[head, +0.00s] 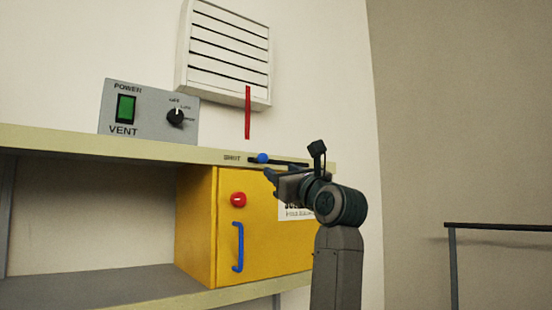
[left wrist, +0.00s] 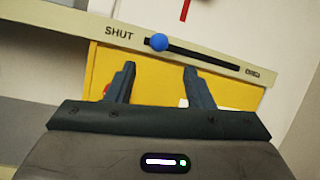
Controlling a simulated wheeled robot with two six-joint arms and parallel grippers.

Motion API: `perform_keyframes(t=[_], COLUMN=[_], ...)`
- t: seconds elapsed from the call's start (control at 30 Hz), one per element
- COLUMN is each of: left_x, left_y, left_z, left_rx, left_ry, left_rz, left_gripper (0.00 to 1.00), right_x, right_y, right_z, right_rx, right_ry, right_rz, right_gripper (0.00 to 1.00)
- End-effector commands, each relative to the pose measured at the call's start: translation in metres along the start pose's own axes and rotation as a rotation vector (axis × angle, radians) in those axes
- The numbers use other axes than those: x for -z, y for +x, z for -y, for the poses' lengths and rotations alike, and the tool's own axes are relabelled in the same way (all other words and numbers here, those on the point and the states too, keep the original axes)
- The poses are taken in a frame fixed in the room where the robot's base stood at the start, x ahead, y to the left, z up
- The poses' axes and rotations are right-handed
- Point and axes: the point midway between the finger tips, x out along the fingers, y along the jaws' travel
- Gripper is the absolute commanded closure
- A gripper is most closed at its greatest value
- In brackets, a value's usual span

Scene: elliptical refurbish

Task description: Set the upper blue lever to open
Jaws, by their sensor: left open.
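The upper blue lever is a round blue knob (head: 262,158) on a dark horizontal slot (head: 290,162) in the shelf's front edge. The knob sits at the left end of the slot, beside the word SHUT. In the left wrist view the knob (left wrist: 157,42) shows the same, with a small label (left wrist: 254,72) at the slot's right end that is too blurred to read surely. My left gripper (head: 268,182) is open and empty, just below and in front of the slot. In the wrist view its fingers (left wrist: 160,85) point toward the slot, apart from the knob. My right gripper is not in view.
A yellow cabinet (head: 260,245) with a red button (head: 238,199) and a blue handle (head: 238,247) stands under the shelf edge (head: 130,148). A grey VENT box (head: 148,112) stands on the shelf. A red strip (head: 248,112) hangs from the white wall vent (head: 226,55).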

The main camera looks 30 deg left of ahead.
Motion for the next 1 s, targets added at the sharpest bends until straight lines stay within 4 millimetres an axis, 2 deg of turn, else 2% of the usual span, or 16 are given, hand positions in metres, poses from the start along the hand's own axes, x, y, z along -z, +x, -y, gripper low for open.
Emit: perform_keyframes(t=[0.03, 0.17, 0.6, 0.8, 1.0], left_x=[-0.006, -0.010, -0.010, -0.007, -0.005], left_y=[0.002, 0.013, 0.090, 0.106, 0.108], left_z=[-0.001, -0.002, -0.001, -0.001, -0.001], left_rx=[0.003, 0.003, 0.002, 0.004, 0.005], left_ry=[-0.016, -0.022, -0.017, -0.019, -0.020], left_rz=[-0.003, -0.005, -0.005, -0.004, -0.004], left_gripper=[0.52, 0.52, 0.52, 0.52, 0.52], right_x=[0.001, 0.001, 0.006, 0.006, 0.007], right_y=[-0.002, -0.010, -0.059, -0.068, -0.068], right_z=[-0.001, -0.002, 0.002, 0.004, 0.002], right_rx=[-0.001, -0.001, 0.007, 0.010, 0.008], right_ry=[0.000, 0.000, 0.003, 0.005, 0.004], right_rz=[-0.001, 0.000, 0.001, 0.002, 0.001], right_gripper=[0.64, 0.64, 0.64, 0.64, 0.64])
